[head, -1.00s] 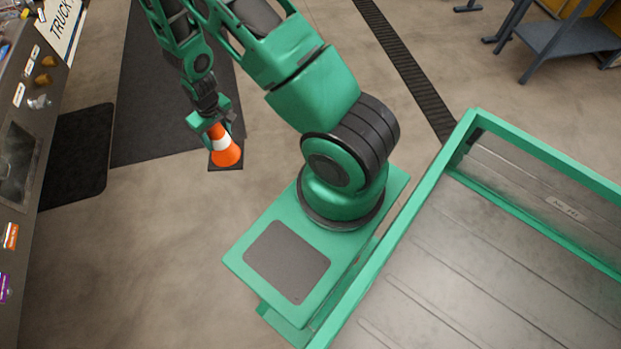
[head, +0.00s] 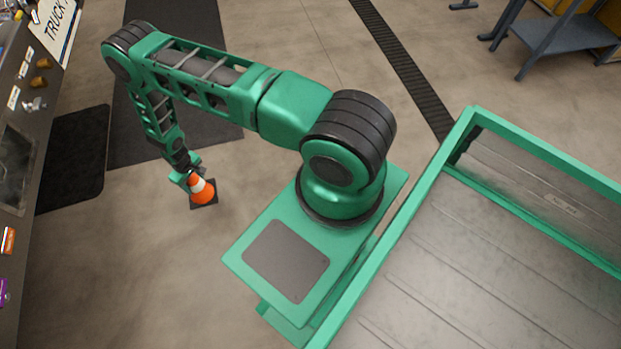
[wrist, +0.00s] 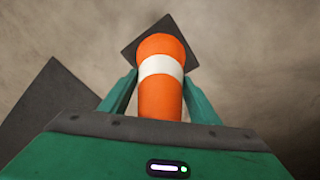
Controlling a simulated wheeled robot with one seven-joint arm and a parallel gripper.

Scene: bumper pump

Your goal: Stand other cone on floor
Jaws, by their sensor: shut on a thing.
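An orange cone (head: 203,192) with a white band and a dark square base hangs at the end of my arm in the head view. My gripper (head: 190,178) is shut on its upper part. In the wrist view the cone (wrist: 160,95) lies between the two green fingers of my gripper (wrist: 160,92), with its base at the far end. In the head view the base is over or near bare concrete floor (head: 180,265). I cannot tell whether it touches the floor. No second cone shows.
A dark mat (head: 75,155) and a longer dark mat (head: 200,60) lie on the floor behind. A counter (head: 15,230) runs along the left edge. My green-railed cargo bed fills the right. Concrete in front of the cone is clear.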

